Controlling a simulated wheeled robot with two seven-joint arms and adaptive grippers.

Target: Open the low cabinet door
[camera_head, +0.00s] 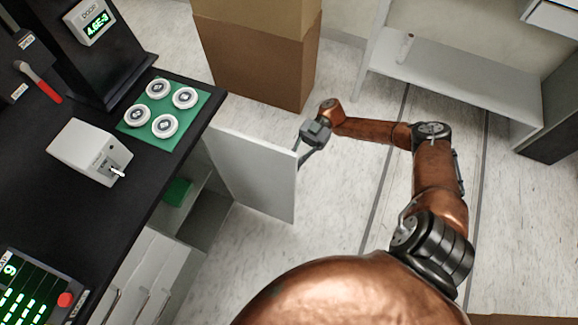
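The low cabinet door (253,178) is a plain white panel standing swung out from the cabinet under the black counter. Behind it the cabinet's inside (207,218) shows, with a shelf bearing a green item (177,192). My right gripper (303,160) is at the door's outer free edge, close to its upper corner. Its dark fingers overlap that edge in the picture, and I cannot tell whether they touch it or how far apart they are. My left gripper is out of view.
The black counter (95,190) carries a grey-white box (92,152), a green mat (187,136) with several round pieces, and a keypad unit (35,300). Brown cardboard boxes (250,65) stand behind the door. A white shelf unit (455,90) stands at upper right. The floor (310,225) right of the door is clear.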

